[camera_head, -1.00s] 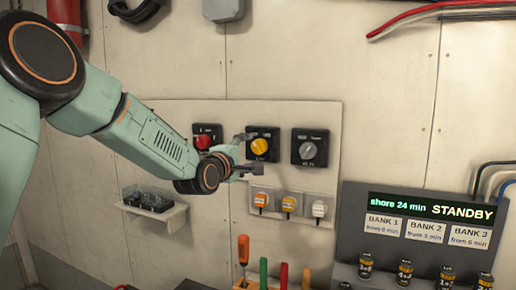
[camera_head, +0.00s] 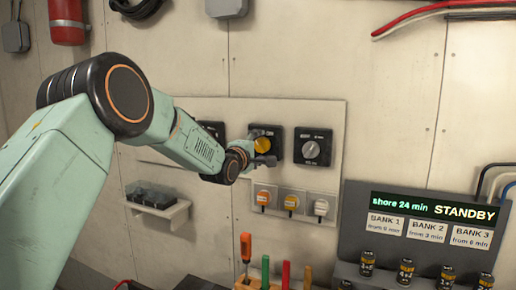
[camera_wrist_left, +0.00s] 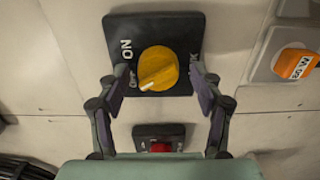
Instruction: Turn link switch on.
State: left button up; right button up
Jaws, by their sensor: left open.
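The switch with the yellow knob (camera_head: 263,144) is the middle one of three on the wall panel; in the left wrist view its black plate (camera_wrist_left: 120,30) reads ON, with partly hidden lettering at right that could be LINK. The knob (camera_wrist_left: 158,68) has its white mark towards the lower-left label, which looks like OFF. My left gripper (camera_head: 262,148) is open in front of this switch. In the left wrist view its fingers (camera_wrist_left: 160,85) stand on either side of the knob, with gaps visible. My right gripper is not in view.
A grey-knob switch (camera_head: 311,150) sits to the right, and a red-knob switch (camera_wrist_left: 160,146) lies on the other side, mostly behind my arm in the head view. Orange and white plugs (camera_head: 291,202) are below. A display panel (camera_head: 433,208) reads STANDBY. Tool handles (camera_head: 246,247) stand below.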

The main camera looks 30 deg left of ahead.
pick_arm(q)
jog(key=shift+s+d+r, duration=0.1)
jog(key=shift+d+r, duration=0.05)
jog(key=shift+d, duration=0.05)
jog(key=c, duration=0.4)
jog(key=shift+a, duration=0.15)
jog(key=c, duration=0.5)
jog(key=shift+c, duration=1.3)
